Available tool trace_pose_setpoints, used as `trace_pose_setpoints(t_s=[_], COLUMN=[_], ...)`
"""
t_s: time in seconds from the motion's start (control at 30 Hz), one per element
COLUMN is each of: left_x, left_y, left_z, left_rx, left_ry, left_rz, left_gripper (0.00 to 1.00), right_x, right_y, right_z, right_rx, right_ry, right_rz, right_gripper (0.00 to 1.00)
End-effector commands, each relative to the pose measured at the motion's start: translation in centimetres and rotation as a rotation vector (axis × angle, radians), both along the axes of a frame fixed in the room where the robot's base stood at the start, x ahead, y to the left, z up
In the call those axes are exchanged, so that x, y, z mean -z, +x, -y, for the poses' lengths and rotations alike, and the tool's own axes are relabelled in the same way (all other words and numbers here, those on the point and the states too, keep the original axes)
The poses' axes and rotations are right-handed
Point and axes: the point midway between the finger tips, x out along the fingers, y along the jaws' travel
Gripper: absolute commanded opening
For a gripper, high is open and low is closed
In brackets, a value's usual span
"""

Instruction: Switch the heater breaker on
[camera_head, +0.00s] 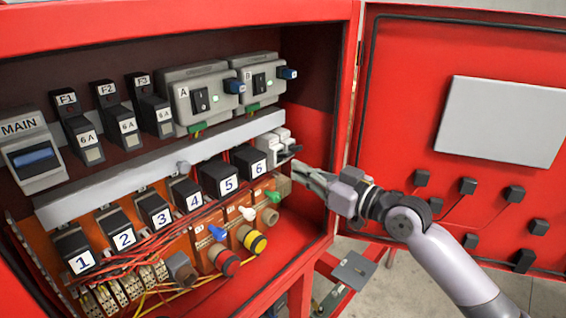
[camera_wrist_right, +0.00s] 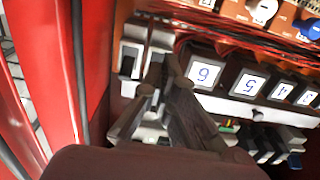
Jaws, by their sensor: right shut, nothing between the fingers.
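No label reading heater is legible. A small pale breaker block (camera_head: 280,143) sits at the right end of the grey rail, beside the black module marked 6 (camera_head: 250,161). It also shows in the right wrist view as pale blocks with dark parts (camera_wrist_right: 131,58), partly hidden by my fingers. My right gripper (camera_head: 298,170) is shut and empty, just right of and slightly below this block. In the right wrist view its fingertips (camera_wrist_right: 162,70) come together in front of the block; whether they touch it I cannot tell. The switch's position is unclear. My left gripper is not in view.
The red cabinet's right wall (camera_head: 322,120) is close to my gripper. The open door (camera_head: 415,100) stands at right. Red wires (camera_head: 150,240) and coloured connectors (camera_head: 250,240) lie below the modules. Switch units A (camera_head: 198,97) and B (camera_head: 257,80) are above.

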Motion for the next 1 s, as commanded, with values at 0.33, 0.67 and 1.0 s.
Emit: trace_pose_setpoints(t_s=[0.33,0.67,1.0], left_x=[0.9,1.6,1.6], left_y=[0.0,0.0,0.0], left_z=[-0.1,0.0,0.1], left_rx=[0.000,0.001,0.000], left_ry=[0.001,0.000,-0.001], left_rz=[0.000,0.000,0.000], left_gripper=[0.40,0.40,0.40], right_x=[0.4,0.5,0.6], right_y=[-1.7,-2.9,-3.1], right_z=[2.4,4.1,4.1], right_rx=[0.002,0.002,0.000], right_ry=[-0.002,-0.001,-0.003], right_rz=[0.001,0.000,-0.003], right_gripper=[0.00,0.00,0.00])
